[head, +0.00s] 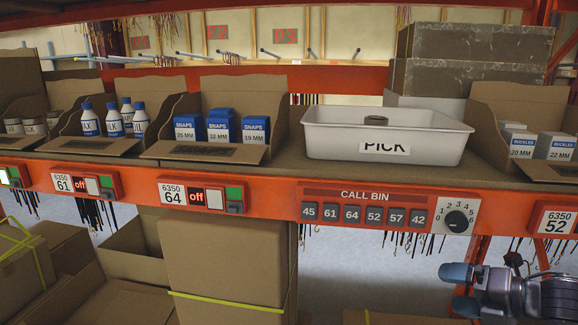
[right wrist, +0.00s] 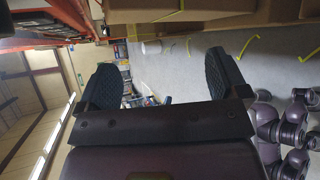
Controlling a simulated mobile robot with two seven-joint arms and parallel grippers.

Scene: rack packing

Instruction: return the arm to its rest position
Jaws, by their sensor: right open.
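My right gripper (head: 462,288) is at the lower right of the head view, in front of and below the shelf rail. It points left, its fingers are apart, and nothing is between them. In the right wrist view the two dark fingertips (right wrist: 162,75) stand wide apart, with only floor and distant clutter beyond. My left gripper is not in view.
An orange shelf rail (head: 270,212) crosses the head view. On the shelf are a white PICK bin (head: 330,145) with a small item inside, blue SNAPS boxes (head: 220,130), white bottles (head: 113,121) and BUCKLES boxes (head: 520,142). Cardboard boxes (head: 220,250) stand below.

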